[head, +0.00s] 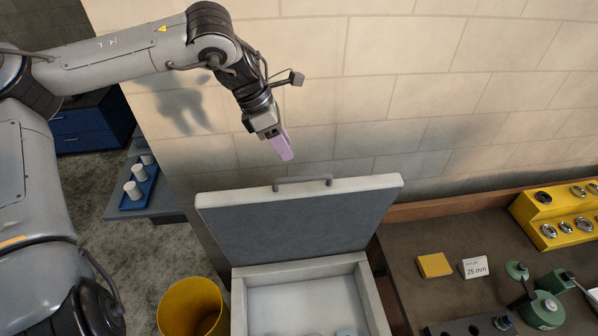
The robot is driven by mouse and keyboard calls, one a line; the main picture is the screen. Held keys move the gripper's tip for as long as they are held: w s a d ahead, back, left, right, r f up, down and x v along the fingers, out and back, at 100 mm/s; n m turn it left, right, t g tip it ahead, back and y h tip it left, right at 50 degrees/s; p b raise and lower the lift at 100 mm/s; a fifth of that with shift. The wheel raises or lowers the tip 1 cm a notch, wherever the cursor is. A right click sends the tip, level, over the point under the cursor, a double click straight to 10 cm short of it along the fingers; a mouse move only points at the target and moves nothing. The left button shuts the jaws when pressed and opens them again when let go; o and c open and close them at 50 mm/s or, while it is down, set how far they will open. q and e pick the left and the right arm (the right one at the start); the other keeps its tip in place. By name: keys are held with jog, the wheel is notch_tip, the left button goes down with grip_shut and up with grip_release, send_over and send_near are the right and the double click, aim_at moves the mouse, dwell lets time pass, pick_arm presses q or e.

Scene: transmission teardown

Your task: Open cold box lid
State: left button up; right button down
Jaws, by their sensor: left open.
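The cold box (374,298) stands at the bottom centre of the head view, with a pale rim and a light interior. Its lid (300,222) is raised and leans back, its dark grey inner face toward me. A grey handle (302,181) shows at the lid's top edge. My left gripper (286,157), with pinkish fingers, is above and slightly left of the handle, apart from it. It is open and holds nothing that I can see. My right gripper is out of view.
A yellow bin (191,309) stands left of the box. A brick wall (400,100) rises behind.

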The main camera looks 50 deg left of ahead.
aim_at(302, 177)
pick_arm(q)
jog(key=p+x, duration=0.2)
jog(key=x, duration=0.7)
jog(key=shift+d+f, duration=0.15)
jog(key=shift+f, duration=0.2)
grip_shut()
